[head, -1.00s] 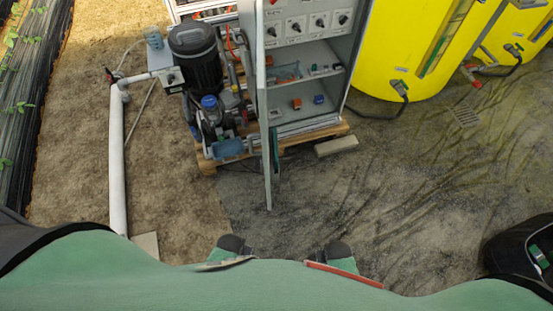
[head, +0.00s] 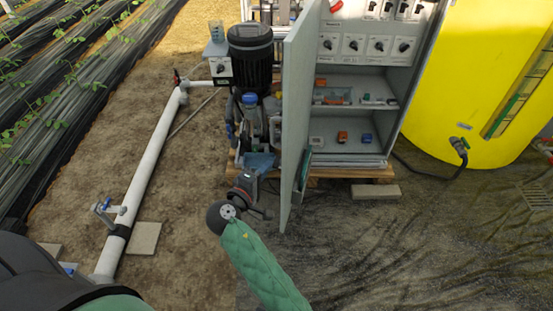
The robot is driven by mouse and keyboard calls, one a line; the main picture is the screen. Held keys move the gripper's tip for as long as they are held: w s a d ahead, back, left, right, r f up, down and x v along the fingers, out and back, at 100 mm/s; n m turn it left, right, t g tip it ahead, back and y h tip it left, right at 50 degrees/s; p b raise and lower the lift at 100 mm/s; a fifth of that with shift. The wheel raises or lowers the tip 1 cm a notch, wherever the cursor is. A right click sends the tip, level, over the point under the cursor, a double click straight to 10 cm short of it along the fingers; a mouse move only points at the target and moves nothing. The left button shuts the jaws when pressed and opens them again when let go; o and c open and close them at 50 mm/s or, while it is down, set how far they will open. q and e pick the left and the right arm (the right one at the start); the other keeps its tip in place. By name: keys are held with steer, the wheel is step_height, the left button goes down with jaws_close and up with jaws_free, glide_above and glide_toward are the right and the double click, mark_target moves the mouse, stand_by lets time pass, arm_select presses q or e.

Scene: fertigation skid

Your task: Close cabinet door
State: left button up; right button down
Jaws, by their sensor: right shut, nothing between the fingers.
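The control cabinet (head: 372,85) stands open in the head view, with switches on its upper panel and shelves inside. Its grey door (head: 297,110) is swung out towards me from the cabinet's left side and shows nearly edge-on. My right gripper (head: 264,212), dark and small, is just left of the door's lower part, on its outer side. It is shut and empty; I cannot tell whether it touches the door. My left gripper is out of view.
A black-topped pump (head: 250,60) stands left of the door, close behind my right gripper. A white pipe (head: 145,170) runs along the ground at left. A yellow tank (head: 460,80) is at right.

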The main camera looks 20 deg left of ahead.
steer(key=w+r+t, duration=0.1)
steer(key=w+r, duration=0.1)
steer(key=w, duration=0.7)
steer(key=shift+d, duration=0.3)
steer(key=shift+w+d+r, duration=0.1)
steer(key=shift+d, duration=0.05)
